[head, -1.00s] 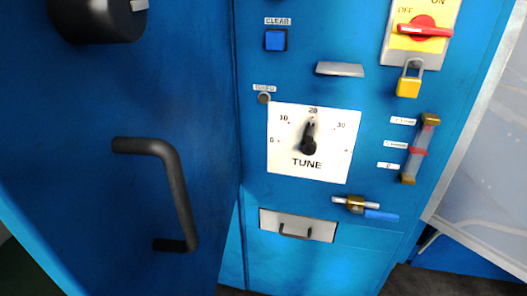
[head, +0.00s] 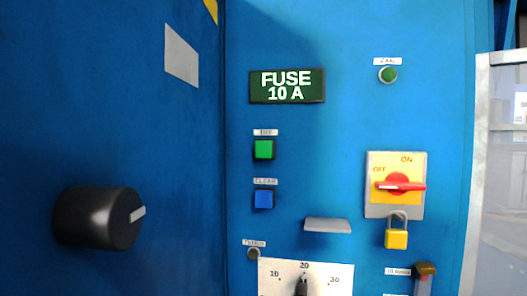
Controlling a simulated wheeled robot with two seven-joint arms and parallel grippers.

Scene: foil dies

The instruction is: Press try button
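A green square button (head: 264,149) sits on the blue panel in the head view, left of the panel's middle. A small white label (head: 265,132) above it seems to read TRY, though the letters are small. The button has a dark surround and stands clear, with nothing in front of it. A blue square button (head: 264,199) labelled CLEAR sits directly below it. Neither of my grippers is in view.
A blue door or side panel with a black knob (head: 98,217) fills the left. A grey ledge (head: 327,225), a red rotary switch (head: 399,187), a yellow padlock (head: 396,238) and a green round button (head: 388,75) lie to the right.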

